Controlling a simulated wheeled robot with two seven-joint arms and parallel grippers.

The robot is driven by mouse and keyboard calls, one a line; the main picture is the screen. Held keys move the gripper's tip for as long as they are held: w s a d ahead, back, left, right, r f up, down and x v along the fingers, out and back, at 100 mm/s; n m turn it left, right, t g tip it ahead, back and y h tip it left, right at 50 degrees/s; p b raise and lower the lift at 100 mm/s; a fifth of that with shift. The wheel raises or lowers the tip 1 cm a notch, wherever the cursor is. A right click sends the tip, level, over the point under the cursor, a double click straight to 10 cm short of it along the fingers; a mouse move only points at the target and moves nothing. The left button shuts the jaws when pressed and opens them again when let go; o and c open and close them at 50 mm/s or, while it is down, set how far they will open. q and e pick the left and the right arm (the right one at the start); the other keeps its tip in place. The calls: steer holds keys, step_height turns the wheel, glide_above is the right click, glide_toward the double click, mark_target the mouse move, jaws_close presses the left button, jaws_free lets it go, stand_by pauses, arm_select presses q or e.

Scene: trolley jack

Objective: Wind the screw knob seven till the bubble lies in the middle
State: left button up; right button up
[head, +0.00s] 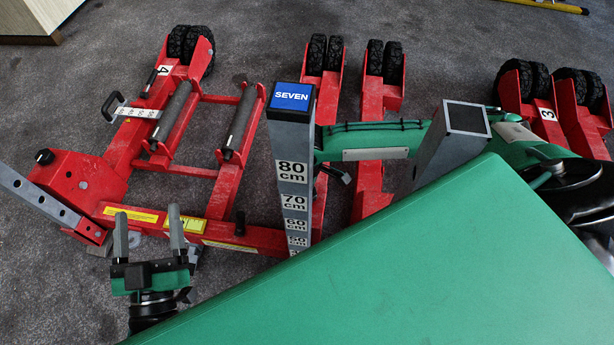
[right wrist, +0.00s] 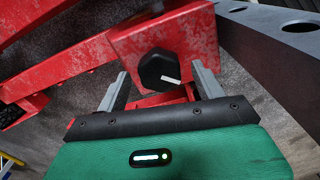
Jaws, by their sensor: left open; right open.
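A blue plate lettered SEVEN (head: 291,96) sits on top of a grey post (head: 290,165) marked in centimetres, in the head view. In the right wrist view a black faceted knob (right wrist: 158,70) with a white mark sits on a red block (right wrist: 195,40). My right gripper (right wrist: 160,76) is open, its fingers on either side of the knob in the picture; I cannot tell whether they touch it. No number shows on this knob. My left gripper (head: 148,225) is open and empty, with red frame bars behind it. I can make out no bubble in either view.
Red trolley jacks with black wheels (head: 185,45) and rollers (head: 238,120) stand on the grey carpet (head: 110,60). A grey bar with holes (right wrist: 285,30) runs along the right of the wrist view. A black knob (head: 45,157) sits on the left red block.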

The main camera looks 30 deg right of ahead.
steer(key=c, duration=1)
steer(key=shift+o, duration=0.2)
steer(key=shift+r, duration=0.1)
steer(key=p, duration=0.2)
steer(key=shift+r+m+p, duration=0.1)
steer(key=shift+m+p, duration=0.2)
arm_select(q)
step_height(320, 180, down, 10)
steer(key=s+a+r+g+y+p, duration=0.1)
steer(key=s+g+y+p, duration=0.15)
steer(key=g, duration=0.65)
arm_select(e)
steer(key=shift+w+m, duration=0.1)
steer(key=shift+m, duration=0.2)
steer(key=shift+m+p, duration=0.3)
steer(key=shift+p, duration=0.4)
steer(key=p, duration=0.3)
steer(key=shift+r+m, duration=0.15)
steer(key=shift+m, duration=0.25)
steer(key=shift+m+p, duration=0.6)
steer(key=shift+p, duration=0.55)
arm_select(q)
steer(key=s+a+f+g+y, duration=0.3)
steer(key=s+a+f+g, duration=0.3)
steer(key=s+a+g, duration=0.1)
steer(key=shift+a+g+y, duration=0.35)
steer(key=shift+a+g, duration=0.15)
steer(key=shift+a, duration=0.35)
arm_select(e)
steer(key=shift+f, duration=0.25)
